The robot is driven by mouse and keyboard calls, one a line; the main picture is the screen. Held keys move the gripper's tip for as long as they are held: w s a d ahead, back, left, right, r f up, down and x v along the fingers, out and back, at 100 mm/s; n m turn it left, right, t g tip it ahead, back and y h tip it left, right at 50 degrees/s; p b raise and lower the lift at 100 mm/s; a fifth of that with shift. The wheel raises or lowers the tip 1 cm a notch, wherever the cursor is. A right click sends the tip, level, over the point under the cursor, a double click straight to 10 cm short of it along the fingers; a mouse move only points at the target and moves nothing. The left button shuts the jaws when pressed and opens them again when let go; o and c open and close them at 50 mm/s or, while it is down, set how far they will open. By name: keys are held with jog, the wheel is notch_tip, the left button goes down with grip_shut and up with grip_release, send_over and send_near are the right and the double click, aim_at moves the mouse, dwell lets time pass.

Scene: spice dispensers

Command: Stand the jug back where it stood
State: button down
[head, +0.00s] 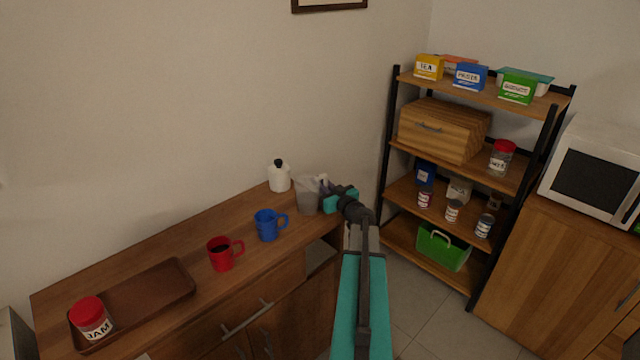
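The translucent grey jug (307,197) is near the right end of the wooden sideboard, looking roughly upright. I cannot tell whether its base touches the top. My gripper (326,197) is at the jug's right side, where its handle would be. The fingers are small and partly hidden against the jug, so I cannot see whether they are closed on it.
A white bottle with a black knob (279,176) stands just behind the jug. A blue mug (267,225) and a red mug (222,253) are to its left. A brown tray (150,292) holds a jam jar (91,318). A shelf rack (480,180) stands at right.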

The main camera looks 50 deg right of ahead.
jog(key=shift+f, duration=0.1)
dwell(0.3)
jog(key=c, duration=2.2)
grip_release()
jog(key=shift+f, duration=0.1)
jog(key=o, duration=0.4)
jog(key=shift+s, duration=0.15)
jog(key=shift+b+v, duration=0.95)
jog(key=shift+v, duration=4.95)
jog(key=shift+a, duration=0.1)
